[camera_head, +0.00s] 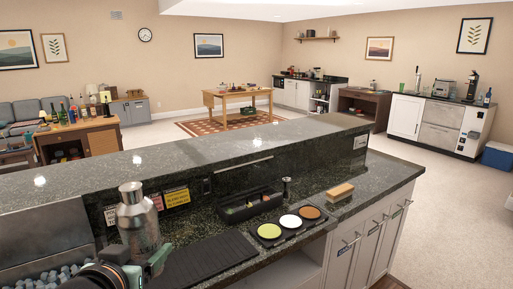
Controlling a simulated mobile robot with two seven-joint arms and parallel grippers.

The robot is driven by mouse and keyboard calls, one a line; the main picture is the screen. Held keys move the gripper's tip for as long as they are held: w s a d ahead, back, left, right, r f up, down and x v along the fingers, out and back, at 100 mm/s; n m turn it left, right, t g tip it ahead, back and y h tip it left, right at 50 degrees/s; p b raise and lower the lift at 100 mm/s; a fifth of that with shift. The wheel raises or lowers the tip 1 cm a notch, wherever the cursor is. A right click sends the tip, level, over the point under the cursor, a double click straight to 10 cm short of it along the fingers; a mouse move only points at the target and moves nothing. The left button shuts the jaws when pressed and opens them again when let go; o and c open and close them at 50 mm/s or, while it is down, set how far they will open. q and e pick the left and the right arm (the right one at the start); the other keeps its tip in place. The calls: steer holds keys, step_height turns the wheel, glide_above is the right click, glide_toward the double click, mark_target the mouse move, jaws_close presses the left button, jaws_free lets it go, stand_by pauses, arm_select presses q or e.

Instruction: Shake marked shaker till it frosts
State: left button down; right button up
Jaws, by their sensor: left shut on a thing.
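A silver metal shaker (138,221) stands upright at the lower left, over the lower bar counter. My left gripper (146,264) comes in from the bottom left and is shut on the shaker low on its body. The gripper hides the shaker's base, so I cannot tell whether it touches the counter. The shaker's visible side looks grey and speckled. I cannot make out a mark or clear frost on it. My right gripper is not in view.
An ice bin (50,279) lies at the left. A black ribbed mat (205,262) is right of the shaker. A tray with three round dishes (290,222), a dark caddy (250,205), a small metal jigger (286,188) and a wooden-backed brush (340,192) sit further right. The raised ledge (190,160) runs behind.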

mark_target(139, 217)
arm_select(q)
steer(key=shift+r, duration=0.1)
steer(key=shift+w+d+r, duration=0.1)
steer(key=shift+d+r, duration=0.05)
steer(key=shift+r, duration=3.3)
steer(key=shift+a+f, duration=0.15)
steer(key=shift+f, duration=1.65)
steer(key=shift+a+f, duration=0.1)
steer(key=shift+f, duration=1.7)
steer(key=shift+d+r, duration=0.15)
steer(key=shift+r, duration=1.7)
steer(key=shift+d+r, duration=0.1)
steer(key=shift+r, duration=1.75)
steer(key=shift+a+f, duration=0.15)
steer(key=shift+f, duration=1.75)
steer(key=shift+a+f, duration=0.1)
steer(key=shift+f, duration=1.75)
steer(key=shift+d+r, duration=0.15)
